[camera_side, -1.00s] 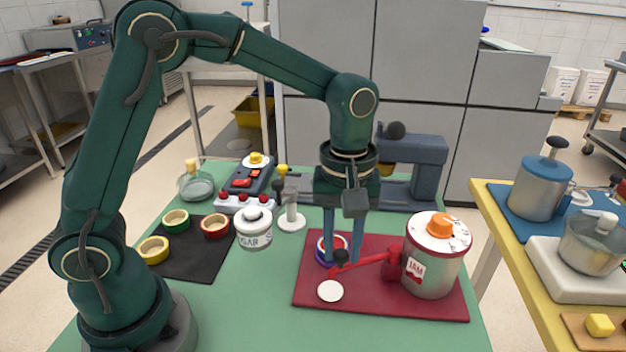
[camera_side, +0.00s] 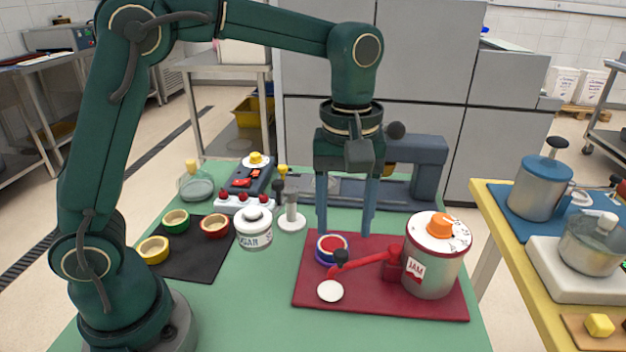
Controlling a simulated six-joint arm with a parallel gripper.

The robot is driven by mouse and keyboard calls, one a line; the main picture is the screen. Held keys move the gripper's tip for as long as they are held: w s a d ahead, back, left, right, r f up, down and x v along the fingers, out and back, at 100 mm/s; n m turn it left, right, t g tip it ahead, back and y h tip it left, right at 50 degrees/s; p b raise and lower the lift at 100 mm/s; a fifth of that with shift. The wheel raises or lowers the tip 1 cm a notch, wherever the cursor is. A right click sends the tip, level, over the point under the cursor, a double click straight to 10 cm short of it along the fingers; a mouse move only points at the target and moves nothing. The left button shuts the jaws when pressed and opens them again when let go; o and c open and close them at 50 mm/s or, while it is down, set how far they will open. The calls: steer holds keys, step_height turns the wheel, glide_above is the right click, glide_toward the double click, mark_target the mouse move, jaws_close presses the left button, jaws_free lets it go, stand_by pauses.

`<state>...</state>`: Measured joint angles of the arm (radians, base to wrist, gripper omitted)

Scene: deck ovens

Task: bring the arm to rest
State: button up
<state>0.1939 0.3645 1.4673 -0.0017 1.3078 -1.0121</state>
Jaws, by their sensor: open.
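My gripper (camera_side: 345,230) points straight down above the back part of the red mat (camera_side: 440,307). Its two blue fingers are apart, with nothing between them. A ring with a purple rim and red inside (camera_side: 331,249) sits on the mat just below and in front of the fingers, and now shows clear of them. The white jam pot (camera_side: 432,272), with an orange knob and a red side lever (camera_side: 365,260), stands on the mat to the right. A white disc (camera_side: 330,291) at the front left of the mat lies near the lever.
A white sugar jar (camera_side: 254,230) and a stand (camera_side: 291,215) are left of the mat. A dark mat (camera_side: 190,262) with several colored rings lies further left. A grey-blue machine (camera_side: 428,165) stands behind my gripper. The green table's front (camera_side: 245,315) is clear.

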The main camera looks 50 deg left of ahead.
steer(key=shift+a+r, duration=0.1)
steer(key=shift+r, duration=0.2)
steer(key=s+a+r+m+t, duration=0.4)
steer(key=s+a+r+t, duration=0.1)
steer(key=s, duration=0.5)
steer(key=f+m, duration=0.1)
steer(key=s+f+m, duration=0.1)
steer(key=m, duration=0.1)
steer(key=s+f+m, duration=0.1)
steer(key=m, duration=0.1)
steer(key=shift+s+a+f+t, duration=0.25)
steer(key=shift+f+t, duration=0.05)
